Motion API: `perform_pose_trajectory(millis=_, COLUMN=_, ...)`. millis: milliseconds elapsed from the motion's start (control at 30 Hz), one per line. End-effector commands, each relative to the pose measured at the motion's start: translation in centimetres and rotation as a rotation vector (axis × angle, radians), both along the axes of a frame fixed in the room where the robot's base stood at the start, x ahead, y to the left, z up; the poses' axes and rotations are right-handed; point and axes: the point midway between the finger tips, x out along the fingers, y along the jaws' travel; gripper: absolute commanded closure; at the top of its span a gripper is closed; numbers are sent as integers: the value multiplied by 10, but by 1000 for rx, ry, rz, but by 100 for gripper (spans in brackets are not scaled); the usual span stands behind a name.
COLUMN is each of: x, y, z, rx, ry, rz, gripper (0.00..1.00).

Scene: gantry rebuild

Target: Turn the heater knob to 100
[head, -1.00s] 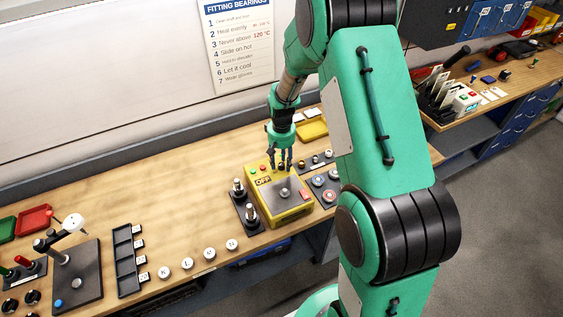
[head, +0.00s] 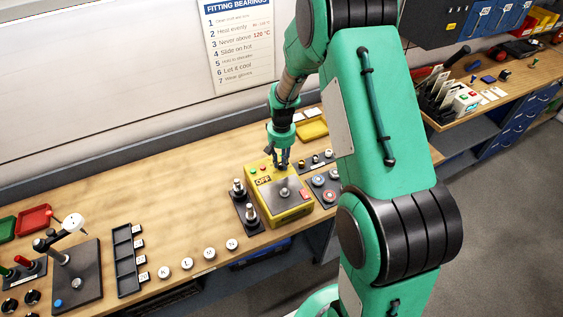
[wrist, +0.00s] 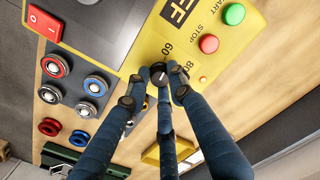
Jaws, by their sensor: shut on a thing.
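The yellow heater (head: 291,215) stands on the bench, with "OFF" on its display and a grey plate on top. The wrist view shows its yellow panel (wrist: 247,48) with a red STOP button (wrist: 208,44) and a green START button (wrist: 234,14). The small black heater knob (wrist: 159,75) has a light pointer line and sits by the printed 60 and 80. My gripper (head: 282,163) is at the back of the heater. In the wrist view its fingers (wrist: 157,82) are shut around the knob. The 100 mark is not readable.
Black stands with upright pins (head: 246,216) are left of the heater. Bearing rings (wrist: 95,85) lie on a dark board at its other side. A yellow tray (head: 312,131) is behind. Several lettered white discs (head: 187,263) lie near the bench's front edge.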

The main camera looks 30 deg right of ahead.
Motion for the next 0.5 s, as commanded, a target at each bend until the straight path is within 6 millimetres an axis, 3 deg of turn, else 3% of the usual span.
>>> perform_pose_trajectory(millis=500, x=0, y=0, z=0, rx=0, ry=-1, rz=-430, gripper=100)
